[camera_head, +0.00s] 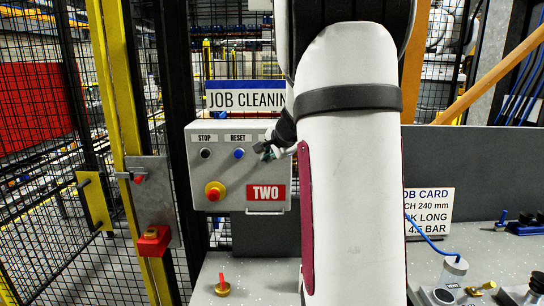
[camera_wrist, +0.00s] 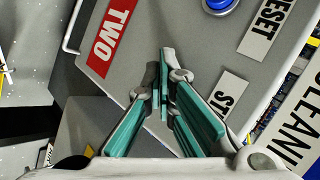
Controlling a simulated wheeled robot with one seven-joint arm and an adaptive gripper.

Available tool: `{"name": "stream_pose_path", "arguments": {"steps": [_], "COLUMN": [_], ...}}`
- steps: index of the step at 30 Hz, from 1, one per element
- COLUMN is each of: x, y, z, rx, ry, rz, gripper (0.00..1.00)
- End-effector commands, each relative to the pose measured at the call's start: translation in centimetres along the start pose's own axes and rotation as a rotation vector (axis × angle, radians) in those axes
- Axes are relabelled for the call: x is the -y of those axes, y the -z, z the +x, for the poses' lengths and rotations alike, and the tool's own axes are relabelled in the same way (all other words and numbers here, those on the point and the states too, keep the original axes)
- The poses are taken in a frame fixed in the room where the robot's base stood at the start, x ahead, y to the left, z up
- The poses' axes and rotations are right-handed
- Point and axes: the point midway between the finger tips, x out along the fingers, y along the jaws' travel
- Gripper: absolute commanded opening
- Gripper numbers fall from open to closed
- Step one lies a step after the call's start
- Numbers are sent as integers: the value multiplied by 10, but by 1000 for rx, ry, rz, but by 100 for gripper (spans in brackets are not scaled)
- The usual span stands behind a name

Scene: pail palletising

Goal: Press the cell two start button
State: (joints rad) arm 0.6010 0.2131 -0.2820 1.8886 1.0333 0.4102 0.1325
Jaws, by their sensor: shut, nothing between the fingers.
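The grey cell two control box (camera_head: 225,171) bears a red TWO plate, which also shows in the wrist view (camera_wrist: 112,30). Its black STOP button (camera_head: 205,154) and blue RESET button (camera_head: 239,153) are in the head view; the blue button is also at the top of the wrist view (camera_wrist: 220,4). A label starting "ST" (camera_wrist: 233,93) is partly covered by my fingers. The start button itself is hidden behind my gripper. My gripper (camera_head: 265,151) is shut and empty, its fingertips (camera_wrist: 161,66) at the box face right of RESET. I cannot tell if they touch.
A red emergency button (camera_head: 215,191) with a yellow collar sits low on the box. A yellow post (camera_head: 117,110) and mesh fence stand left. A JOB CLEANING sign (camera_head: 245,97) is above. A bench (camera_head: 258,280) below bears a red-handled valve (camera_head: 222,287).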

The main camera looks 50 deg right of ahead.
Motion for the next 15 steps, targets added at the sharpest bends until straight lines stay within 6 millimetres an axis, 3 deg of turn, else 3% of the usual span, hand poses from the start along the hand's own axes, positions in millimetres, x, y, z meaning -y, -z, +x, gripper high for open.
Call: {"name": "stream_pose_path", "arguments": {"steps": [15], "x": [-9], "y": [-9], "z": [-12], "rx": [-1], "ry": [0], "rz": [0], "gripper": [0]}}
